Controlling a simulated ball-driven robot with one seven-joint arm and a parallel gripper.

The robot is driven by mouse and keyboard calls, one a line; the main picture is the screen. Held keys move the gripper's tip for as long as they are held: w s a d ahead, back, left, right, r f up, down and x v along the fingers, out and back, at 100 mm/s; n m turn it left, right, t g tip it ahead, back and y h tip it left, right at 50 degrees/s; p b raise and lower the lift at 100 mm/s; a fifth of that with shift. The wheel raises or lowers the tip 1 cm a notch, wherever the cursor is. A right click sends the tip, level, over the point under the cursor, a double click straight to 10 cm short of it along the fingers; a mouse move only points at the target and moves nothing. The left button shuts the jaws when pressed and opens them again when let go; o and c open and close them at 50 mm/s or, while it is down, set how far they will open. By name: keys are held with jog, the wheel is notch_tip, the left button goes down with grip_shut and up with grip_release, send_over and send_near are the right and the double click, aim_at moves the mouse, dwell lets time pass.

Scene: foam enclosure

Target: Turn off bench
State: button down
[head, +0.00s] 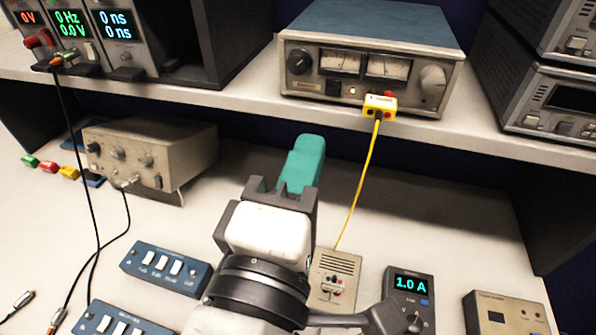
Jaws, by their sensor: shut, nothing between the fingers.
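The bench holds several instruments on a pale shelf and a worktop below. Lit displays (70,25) show at the upper left, reading 0 V, 0 Hz, 0.0 V and 0 ns. A handheld-size unit (408,295) at the lower right shows 1.0 A. My gripper (309,148), with teal fingers, is shut and empty, below and in front of the blue-topped supply. My arm hides part of the worktop.
A yellow cable (359,180) runs from a yellow plug (379,105) to a beige box (336,277). A beige instrument (150,155) and blue switch boxes (163,267) are left. Black cables hang at the left.

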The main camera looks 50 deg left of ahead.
aim_at(332, 89)
jog(key=p+x, duration=0.1)
jog(key=x, duration=0.8)
